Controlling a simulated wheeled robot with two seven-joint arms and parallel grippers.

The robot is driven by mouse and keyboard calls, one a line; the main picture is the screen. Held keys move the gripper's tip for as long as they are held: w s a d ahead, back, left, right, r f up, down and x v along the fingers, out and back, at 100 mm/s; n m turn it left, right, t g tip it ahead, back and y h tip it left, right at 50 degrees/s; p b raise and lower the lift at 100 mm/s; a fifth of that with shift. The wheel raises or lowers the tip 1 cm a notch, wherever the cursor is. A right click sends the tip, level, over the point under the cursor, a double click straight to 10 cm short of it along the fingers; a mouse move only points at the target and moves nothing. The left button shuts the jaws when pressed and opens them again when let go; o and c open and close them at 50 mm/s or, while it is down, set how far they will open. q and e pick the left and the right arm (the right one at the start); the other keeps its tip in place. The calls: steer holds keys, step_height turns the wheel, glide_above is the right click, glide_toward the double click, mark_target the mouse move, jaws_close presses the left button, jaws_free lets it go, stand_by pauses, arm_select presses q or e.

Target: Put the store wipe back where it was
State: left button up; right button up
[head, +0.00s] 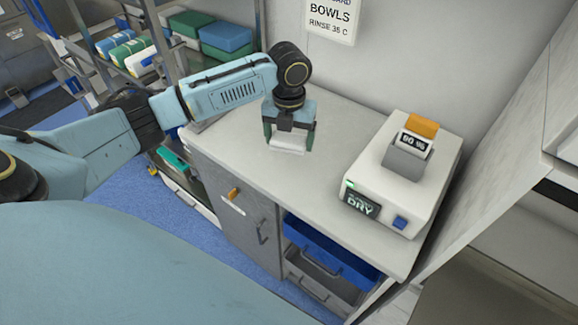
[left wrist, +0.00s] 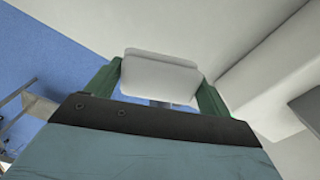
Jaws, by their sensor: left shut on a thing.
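My left gripper (head: 288,138) is shut on a white folded wipe (head: 287,149), low over the white counter (head: 240,140). I cannot tell whether the wipe touches the counter top. In the left wrist view the wipe (left wrist: 160,76) sits between the two green fingers of the left gripper (left wrist: 160,90). A white box-shaped machine (head: 425,175) marked "DRY" stands on the counter to the right of the gripper, apart from it. A grey piece with a label and an orange top (head: 423,127) stands up from its top. My right gripper is not in view.
A rack (head: 165,45) with green, blue and white bundles stands at the back left. Under the counter are a grey cabinet door (head: 240,215), a blue bin (head: 325,255) and a grey bin (head: 320,285). A "BOWLS" sign (head: 331,17) hangs on the wall. The counter between gripper and machine is clear.

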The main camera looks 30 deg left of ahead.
mark_target(289, 171)
arm_select(q)
step_height(289, 171, down, 9)
steer(key=shift+f, duration=0.1)
stand_by(0.3)
steer(key=o, duration=0.9)
steer(key=shift+f, duration=0.1)
step_height(289, 171, up, 12)
steer(key=shift+r, duration=0.2)
